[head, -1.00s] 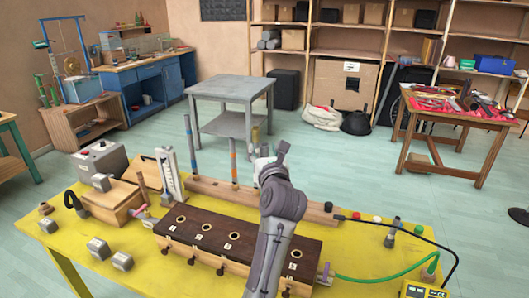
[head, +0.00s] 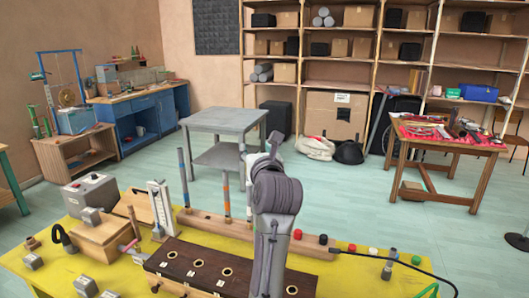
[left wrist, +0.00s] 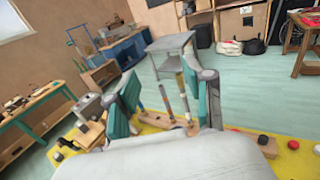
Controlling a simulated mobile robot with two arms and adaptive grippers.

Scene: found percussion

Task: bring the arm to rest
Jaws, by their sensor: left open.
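My left gripper (head: 272,150) shows at the end of my grey arm, above the yellow table (head: 50,270) and pointing away. In the head view its fingers are mostly hidden behind the wrist. In the left wrist view the gripper (left wrist: 165,92) is open, with teal pads apart and nothing held between them. Beyond the pads, upright rods (left wrist: 184,98) stand in a wooden rail. My right gripper is in neither view.
On the yellow table are a dark-topped wooden box (head: 205,268) with round holes, a wooden rail (head: 205,222) with upright rods, a grey box (head: 90,193) and small grey blocks. A grey table (head: 222,121) stands beyond, with open floor around it.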

